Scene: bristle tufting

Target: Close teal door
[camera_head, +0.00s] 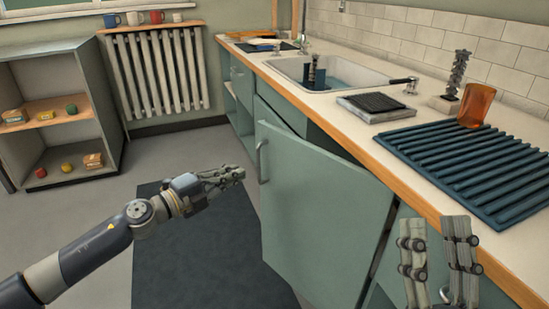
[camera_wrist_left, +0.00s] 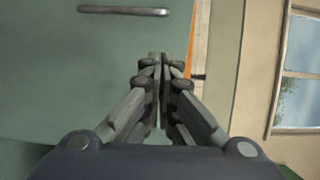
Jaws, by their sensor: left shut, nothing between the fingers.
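The teal door (camera_head: 315,215) of the cabinet below the sink stands partly open, swung out toward the floor. Its metal bar handle (camera_head: 262,162) is near the door's left edge. My left gripper (camera_head: 238,173) is shut and empty, just left of the door's free edge and a little below the handle in the picture. In the left wrist view the shut fingertips (camera_wrist_left: 161,57) point along the edge of the teal door (camera_wrist_left: 60,80), with the handle (camera_wrist_left: 123,11) above them. Whether they touch the door I cannot tell. My right gripper (camera_head: 434,224) is open and empty in front of the counter.
The counter (camera_head: 345,135) carries a sink (camera_head: 330,75), a blue ribbed mat (camera_head: 480,165) and an amber cup (camera_head: 477,105). A dark floor mat (camera_head: 195,250) lies below my left arm. A shelf unit (camera_head: 60,110) and radiator (camera_head: 155,75) stand at the back left.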

